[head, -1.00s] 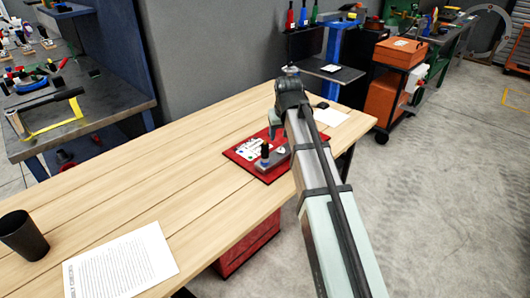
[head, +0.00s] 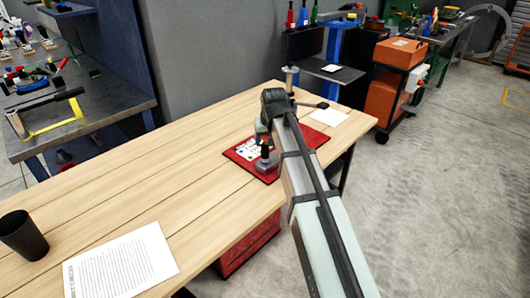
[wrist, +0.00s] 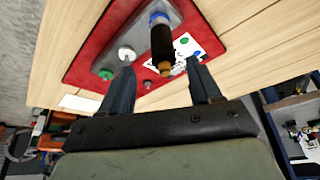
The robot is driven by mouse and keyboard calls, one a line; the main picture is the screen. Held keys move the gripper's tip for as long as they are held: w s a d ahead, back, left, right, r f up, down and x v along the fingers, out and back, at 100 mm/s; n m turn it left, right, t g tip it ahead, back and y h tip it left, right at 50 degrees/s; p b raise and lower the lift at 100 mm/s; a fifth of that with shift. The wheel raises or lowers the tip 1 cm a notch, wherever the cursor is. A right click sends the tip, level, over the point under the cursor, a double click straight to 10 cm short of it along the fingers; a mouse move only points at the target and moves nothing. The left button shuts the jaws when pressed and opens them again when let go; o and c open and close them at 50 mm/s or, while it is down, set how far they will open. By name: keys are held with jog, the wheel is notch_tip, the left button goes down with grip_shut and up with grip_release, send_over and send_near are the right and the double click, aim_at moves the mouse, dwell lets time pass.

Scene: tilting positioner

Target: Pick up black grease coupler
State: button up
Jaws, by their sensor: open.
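The black grease coupler (wrist: 162,42) shows in the wrist view as a dark cylinder with a blue band and a brass-coloured tip. It stands on a grey fixture (wrist: 115,32) on a red tray (wrist: 84,62). My gripper (wrist: 160,66) is open and empty, with one finger on each side of the coupler's line in the picture. I cannot tell how much depth separates them. In the head view the coupler (head: 265,149) is a small dark upright shape on the red tray (head: 236,154), beside my gripper, whose fingers are mostly hidden by the arm.
A white card with coloured dots (wrist: 183,46) lies on the tray. White (wrist: 127,53) and green (wrist: 105,74) round parts sit near the left finger. The wooden table (head: 150,165) holds a black cup (head: 22,235) and a printed sheet (head: 120,266); its middle is clear.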

aim_at(265, 141)
jog(key=shift+a+x, duration=0.15)
jog(key=shift+x, duration=1.25)
jog(key=shift+a+x, duration=0.15)
jog(key=shift+x, duration=1.2)
jog(key=shift+w, duration=0.15)
